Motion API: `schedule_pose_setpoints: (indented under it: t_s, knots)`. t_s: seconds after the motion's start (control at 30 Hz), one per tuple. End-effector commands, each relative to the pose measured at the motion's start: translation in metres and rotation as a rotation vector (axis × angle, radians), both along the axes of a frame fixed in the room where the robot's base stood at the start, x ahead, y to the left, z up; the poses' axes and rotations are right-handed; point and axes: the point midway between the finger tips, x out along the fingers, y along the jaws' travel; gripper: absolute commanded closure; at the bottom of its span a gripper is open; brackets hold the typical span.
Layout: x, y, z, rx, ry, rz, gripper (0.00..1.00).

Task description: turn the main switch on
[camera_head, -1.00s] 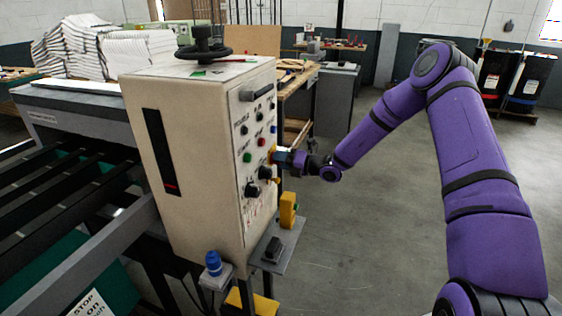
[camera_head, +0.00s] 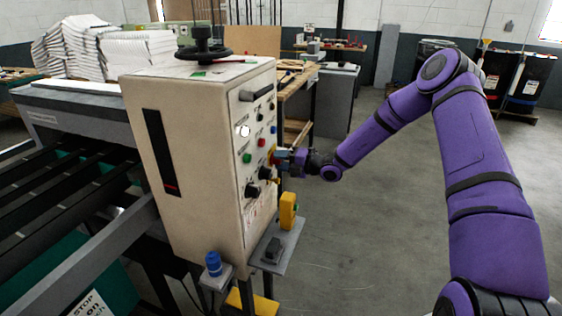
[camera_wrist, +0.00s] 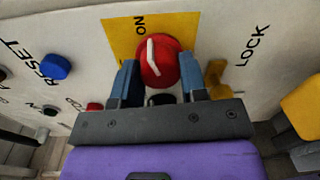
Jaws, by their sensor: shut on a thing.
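The main switch is a red round knob (camera_wrist: 160,60) with a white pointer line, on a yellow plate (camera_wrist: 122,35) printed ON. The pointer runs up the picture, tilted slightly left, with its upper end close to the ON lettering. My gripper (camera_wrist: 158,66) has its two blue-grey fingers on either side of the knob, shut on it. In the head view my gripper (camera_head: 284,159) reaches the panel face of the cream control cabinet (camera_head: 205,215) from the right and hides most of the knob. A lamp (camera_head: 243,131) on the panel glows white.
The wrist view shows a blue RESET button (camera_wrist: 55,67), a small red button (camera_wrist: 94,107) and a yellow LOCK tab (camera_wrist: 215,75) close by the right finger. A yellow box (camera_head: 288,210) stands on a shelf below the panel. Open floor lies to the right.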

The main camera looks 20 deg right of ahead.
Motion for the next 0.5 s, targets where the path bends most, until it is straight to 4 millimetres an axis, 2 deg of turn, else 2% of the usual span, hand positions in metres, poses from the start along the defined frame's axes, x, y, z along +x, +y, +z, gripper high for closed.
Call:
schedule_pose_setpoints:
  t_s: [0.2,0.23,0.3,0.33,0.5]
  knots:
    - [0.0,-0.0016,-0.0012,-0.002,0.002,-0.002,0.84]
    - [0.0,-0.0016,-0.0012,-0.002,0.002,-0.002,0.56]
    - [0.0,-0.0015,-0.0011,-0.002,0.002,-0.002,0.4]
    - [0.0,-0.0013,-0.001,-0.002,0.002,-0.002,0.35]
    - [-0.0001,-0.0007,-0.0006,-0.002,0.001,-0.001,0.35]
